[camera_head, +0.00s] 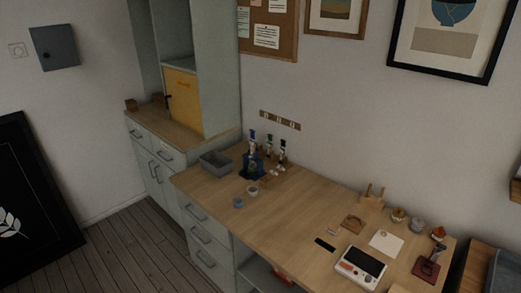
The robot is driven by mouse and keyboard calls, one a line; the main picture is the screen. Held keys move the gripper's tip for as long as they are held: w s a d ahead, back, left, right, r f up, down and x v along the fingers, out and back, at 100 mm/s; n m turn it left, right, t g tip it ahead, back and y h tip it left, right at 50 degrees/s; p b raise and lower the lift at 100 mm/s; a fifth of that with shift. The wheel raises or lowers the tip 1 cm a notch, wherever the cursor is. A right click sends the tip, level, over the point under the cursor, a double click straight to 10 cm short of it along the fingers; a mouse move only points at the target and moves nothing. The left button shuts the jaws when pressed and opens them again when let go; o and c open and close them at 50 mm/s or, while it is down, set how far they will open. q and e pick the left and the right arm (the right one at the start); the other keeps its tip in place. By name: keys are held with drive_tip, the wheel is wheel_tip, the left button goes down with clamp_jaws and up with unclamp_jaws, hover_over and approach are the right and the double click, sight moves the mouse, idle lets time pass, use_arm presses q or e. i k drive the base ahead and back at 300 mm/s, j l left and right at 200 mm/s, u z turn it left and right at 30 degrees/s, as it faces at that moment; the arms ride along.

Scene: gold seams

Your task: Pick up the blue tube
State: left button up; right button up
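A small upright tube with a blue top (252,138) stands toward the back of the wooden workbench, left of its middle, near the wall. It is small in the picture, and its lower part merges with a dark blue object (250,167) at its foot. I cannot tell whether the tube stands in it or behind it. Two similar upright pieces stand to its right, one with a green top (269,143) and one with a dark top (283,149). Neither of my grippers is in view.
A grey open bin (216,163) is left of the tube. Two small cups, one pale (252,190) and one blue-grey (238,202), stand in front. A white scale (360,268), a pale sheet (386,242) and small jars occupy the right. The bench middle (295,215) is clear.

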sight(252, 142)
drive_tip(key=k, duration=1.05)
drive_tip(key=k+z, duration=0.2)
drive_tip(key=z, duration=1.3)
drive_tip(key=i+j+z, duration=0.2)
drive_tip(key=j, duration=0.25)
drive_tip(key=k+j+z, duration=0.15)
drive_tip(key=j, duration=0.25)
drive_tip(key=i+j, duration=0.1)
drive_tip(key=j, duration=0.7)
drive_tip(key=i+j, duration=0.1)
drive_tip(key=j, duration=0.7)
drive_tip(key=i+j, duration=0.1)
drive_tip(key=j, duration=0.7)
drive_tip(key=i+j, duration=0.1)
drive_tip(key=j, duration=0.7)
